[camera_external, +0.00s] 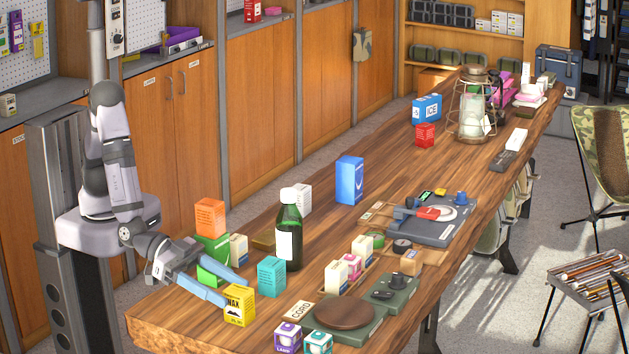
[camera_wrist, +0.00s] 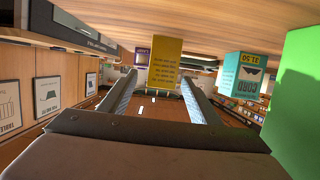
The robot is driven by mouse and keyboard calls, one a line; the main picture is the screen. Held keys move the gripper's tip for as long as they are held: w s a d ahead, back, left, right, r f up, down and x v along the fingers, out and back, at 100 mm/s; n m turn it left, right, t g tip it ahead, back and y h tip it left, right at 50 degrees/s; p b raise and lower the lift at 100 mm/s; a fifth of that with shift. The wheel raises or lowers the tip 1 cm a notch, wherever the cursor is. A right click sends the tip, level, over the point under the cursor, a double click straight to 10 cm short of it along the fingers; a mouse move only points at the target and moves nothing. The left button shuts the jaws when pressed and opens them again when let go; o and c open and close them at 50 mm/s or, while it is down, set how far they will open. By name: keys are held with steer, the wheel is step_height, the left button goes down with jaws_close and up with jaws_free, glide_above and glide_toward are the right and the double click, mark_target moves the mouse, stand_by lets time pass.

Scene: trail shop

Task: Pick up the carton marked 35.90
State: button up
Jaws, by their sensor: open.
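A yellow carton (camera_external: 239,306) marked WAX stands at the near left end of the wooden table; its small price print is too small for me to read surely. In the wrist view the yellow carton (camera_wrist: 166,62) is upside down, just ahead of and between the fingertips. My gripper (camera_external: 235,296) is open, its two blue-grey fingers reaching low to the carton. The fingers also show in the wrist view (camera_wrist: 160,84), with nothing visibly clamped. A teal carton (camera_external: 271,276) stands just beyond; the wrist view shows this CORD carton (camera_wrist: 242,80) on the right, with a price like 31.50.
A green carton (camera_external: 213,268) with an orange carton (camera_external: 210,217) above it stands close behind my gripper. A dark green bottle (camera_external: 289,237) stands past the teal carton. Purple and teal small boxes (camera_external: 288,337) and a round wooden plate (camera_external: 345,313) lie to the right.

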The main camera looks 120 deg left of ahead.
mark_target(249, 300)
steer(key=shift+r+p+x, duration=0.2)
steer(key=shift+p+x, duration=0.4)
steer(key=shift+x, duration=3.05)
steer(key=shift+a, duration=0.1)
steer(key=c, duration=1.2)
